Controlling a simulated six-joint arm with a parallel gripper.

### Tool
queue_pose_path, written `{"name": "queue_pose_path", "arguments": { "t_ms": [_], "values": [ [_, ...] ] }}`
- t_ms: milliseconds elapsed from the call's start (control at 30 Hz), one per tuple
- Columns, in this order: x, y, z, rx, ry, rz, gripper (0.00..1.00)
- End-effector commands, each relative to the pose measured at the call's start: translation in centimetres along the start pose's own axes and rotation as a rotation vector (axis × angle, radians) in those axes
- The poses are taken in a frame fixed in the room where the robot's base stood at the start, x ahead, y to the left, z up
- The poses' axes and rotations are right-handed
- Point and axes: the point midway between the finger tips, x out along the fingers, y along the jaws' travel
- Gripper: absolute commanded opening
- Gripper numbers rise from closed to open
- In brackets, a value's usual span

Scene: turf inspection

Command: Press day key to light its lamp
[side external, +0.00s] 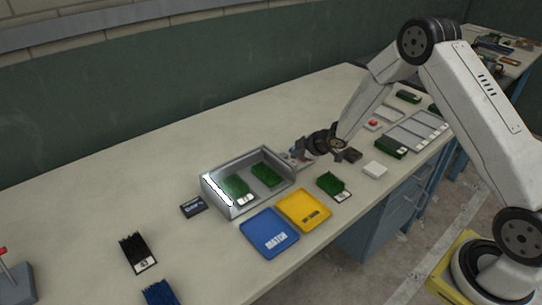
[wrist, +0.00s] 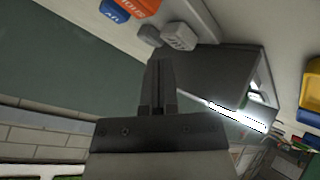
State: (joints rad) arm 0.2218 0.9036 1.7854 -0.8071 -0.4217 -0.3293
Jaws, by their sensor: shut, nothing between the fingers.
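A grey open-fronted booth (side external: 213,198) stands on the bench, and its outer wall (wrist: 205,72) shows in the wrist view. A bright white strip lamp (side external: 217,190) glows along its edge, also bright in the wrist view (wrist: 238,116). Beside the booth, the wrist view shows a pale key (wrist: 179,36) whose lettering may read DAY, a blue key (wrist: 115,10) marked UV, and an orange key (wrist: 138,6) with unclear lettering. My gripper (wrist: 158,62) is shut and empty, its tips short of the pale key in the picture. In the side view my gripper (side external: 301,154) is at the booth's right end, partly hiding the keys.
Two green turf samples (side external: 265,175) are inside the booth. A blue tray (side external: 292,247) and a yellow tray (side external: 324,222) lie in front. The bench behind the booth is clear.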

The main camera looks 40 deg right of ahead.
Motion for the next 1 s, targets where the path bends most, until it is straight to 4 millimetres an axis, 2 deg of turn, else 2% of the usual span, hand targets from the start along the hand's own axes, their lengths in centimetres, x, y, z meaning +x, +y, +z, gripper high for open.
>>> {"name": "queue_pose_path", "arguments": {
  "t_ms": [800,1000],
  "values": [
    [-3.8,2.8,-2.7,-0.001,0.000,0.001,0.00],
    [-4.1,3.0,-3.0,0.000,0.000,0.000,0.00]
  ]
}}
